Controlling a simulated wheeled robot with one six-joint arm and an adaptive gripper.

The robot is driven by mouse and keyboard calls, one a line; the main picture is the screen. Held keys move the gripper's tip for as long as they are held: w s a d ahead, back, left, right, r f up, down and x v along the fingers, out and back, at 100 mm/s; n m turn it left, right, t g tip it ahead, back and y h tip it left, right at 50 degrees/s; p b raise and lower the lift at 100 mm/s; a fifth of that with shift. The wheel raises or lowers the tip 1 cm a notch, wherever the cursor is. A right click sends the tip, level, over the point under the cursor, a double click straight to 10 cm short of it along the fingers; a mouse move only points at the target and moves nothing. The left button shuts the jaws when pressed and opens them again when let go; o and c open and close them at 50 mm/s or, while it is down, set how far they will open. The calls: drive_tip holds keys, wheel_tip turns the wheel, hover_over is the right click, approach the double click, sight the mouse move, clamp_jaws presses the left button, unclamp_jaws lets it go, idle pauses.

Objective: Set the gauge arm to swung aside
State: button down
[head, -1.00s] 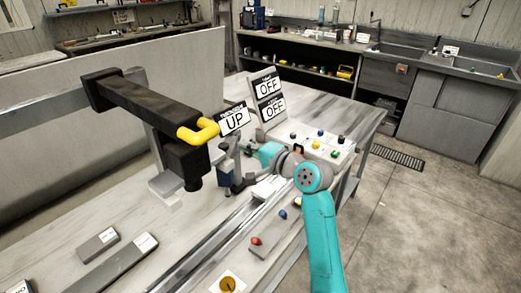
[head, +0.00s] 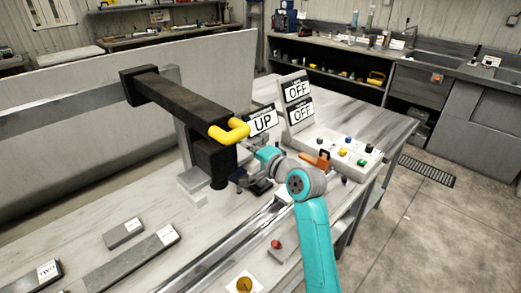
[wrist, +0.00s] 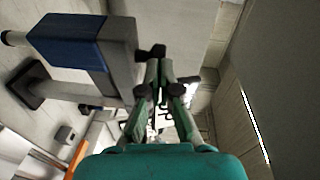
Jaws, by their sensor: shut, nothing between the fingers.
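A black horizontal arm (head: 180,103) with a yellow handle (head: 231,131) reaches over the bench, with a black block (head: 214,164) hanging under its end. I cannot tell for sure whether this or the small fixture behind it is the gauge arm. My gripper (wrist: 158,72) is shut and empty. In the head view its fingers are mostly hidden beside the small dark fixture behind the black block. In the wrist view a blue-and-grey block (wrist: 75,42) is left of the fingers, and a dark knob (wrist: 152,52) is at the fingertips; contact is unclear.
An UP sign (head: 262,122) and two OFF signs (head: 299,90) stand behind my arm. A white control box (head: 345,150) with coloured buttons is to the right. A metal rail (head: 225,245) runs along the bench, with grey labelled bars (head: 130,260) left of it.

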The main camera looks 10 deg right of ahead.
drive_tip(key=shift+w+a, duration=0.4)
drive_tip(key=shift+a, duration=0.15)
